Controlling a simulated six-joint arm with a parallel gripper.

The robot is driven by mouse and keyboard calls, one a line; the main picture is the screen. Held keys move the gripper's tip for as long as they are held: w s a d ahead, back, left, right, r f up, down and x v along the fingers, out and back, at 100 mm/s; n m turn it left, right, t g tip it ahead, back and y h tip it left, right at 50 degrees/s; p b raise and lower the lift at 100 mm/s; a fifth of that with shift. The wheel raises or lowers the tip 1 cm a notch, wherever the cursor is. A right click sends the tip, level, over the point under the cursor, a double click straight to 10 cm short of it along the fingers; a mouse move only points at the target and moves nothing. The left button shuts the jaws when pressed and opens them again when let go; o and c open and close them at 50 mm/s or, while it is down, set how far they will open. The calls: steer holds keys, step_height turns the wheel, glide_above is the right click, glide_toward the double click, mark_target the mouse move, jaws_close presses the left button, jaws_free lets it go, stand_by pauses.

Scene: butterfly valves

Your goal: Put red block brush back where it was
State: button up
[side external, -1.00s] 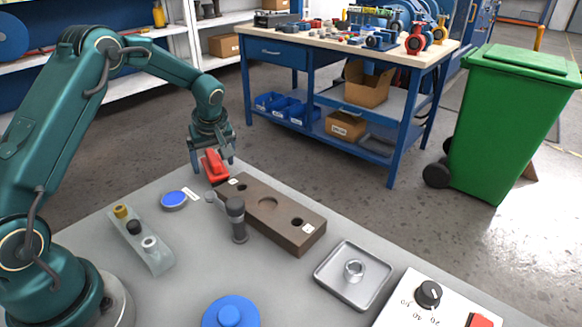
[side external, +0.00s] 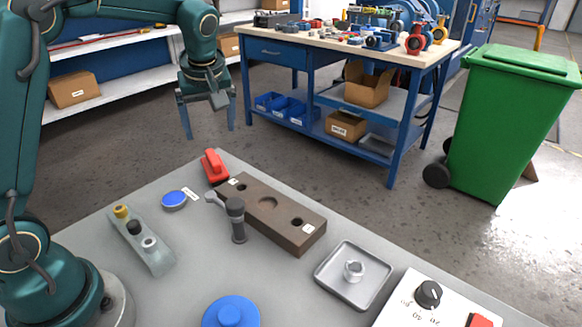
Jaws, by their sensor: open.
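The red block brush (side external: 214,166) sits on the grey table near its far corner, by the far-left end of the brown block with holes (side external: 275,212). Its red handle faces up. Nothing holds it. My gripper (side external: 208,134) is raised above the brush in the picture, with its two fingers wide apart and nothing between them. There is a clear gap between the fingertips and the brush.
A blue disc (side external: 174,199), a dark upright valve part (side external: 236,218), a grey holder with plugs (side external: 143,240), a metal tray with a ring (side external: 353,275), a blue knob (side external: 230,312) and a white dial panel (side external: 432,300) stand on the grey table.

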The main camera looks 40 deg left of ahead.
steer(key=s+d+r+m+t+h, duration=0.1)
steer(key=s+d+m+h, duration=0.1)
steer(key=s+d+m, duration=0.4)
steer(key=s+d+m+t+h, duration=0.2)
steer(key=s+d+m, duration=0.4)
steer(key=s, duration=0.6)
steer(key=shift+d+r+m+t, duration=0.3)
steer(key=shift+d+r, duration=0.1)
steer(key=shift+d, duration=0.4)
